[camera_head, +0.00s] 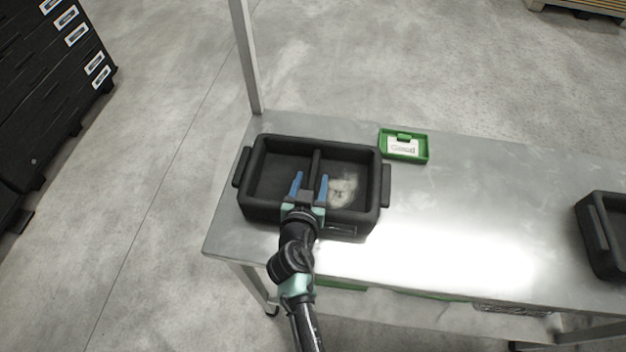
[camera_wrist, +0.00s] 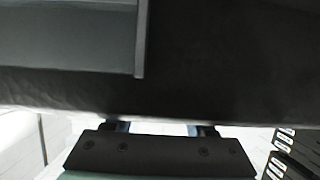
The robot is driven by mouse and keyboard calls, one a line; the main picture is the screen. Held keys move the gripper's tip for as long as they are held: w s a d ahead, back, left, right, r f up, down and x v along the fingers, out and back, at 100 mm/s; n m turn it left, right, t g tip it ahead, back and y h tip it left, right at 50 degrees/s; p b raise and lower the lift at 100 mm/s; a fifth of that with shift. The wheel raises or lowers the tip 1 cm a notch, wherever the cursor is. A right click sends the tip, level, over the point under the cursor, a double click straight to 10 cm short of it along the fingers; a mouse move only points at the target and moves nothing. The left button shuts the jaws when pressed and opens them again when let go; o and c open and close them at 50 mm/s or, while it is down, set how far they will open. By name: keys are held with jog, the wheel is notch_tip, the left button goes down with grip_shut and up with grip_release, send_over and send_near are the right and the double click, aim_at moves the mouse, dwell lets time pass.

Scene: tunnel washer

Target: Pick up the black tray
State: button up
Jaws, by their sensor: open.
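The black tray (camera_head: 262,146) stands on the left part of the metal table. It has two compartments with a divider between them, and a handle on each short side. A pale patch shows in its right compartment. My gripper (camera_head: 309,184) is open, with its blue fingers apart at the divider, over the tray's near side. Whether the fingers touch the tray cannot be told. In the wrist view dark tray surfaces (camera_wrist: 215,60) fill the upper part, and the finger tips are mostly hidden.
A small green box (camera_head: 420,157) with a white label stands just behind the tray's right end. A second black tray (camera_head: 592,222) is at the table's right, cut by the picture edge. The metal table (camera_head: 480,215) is bare between them. A post (camera_head: 246,60) rises at the back left corner.

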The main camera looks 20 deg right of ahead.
jog(key=shift+c, duration=0.2)
grip_shut()
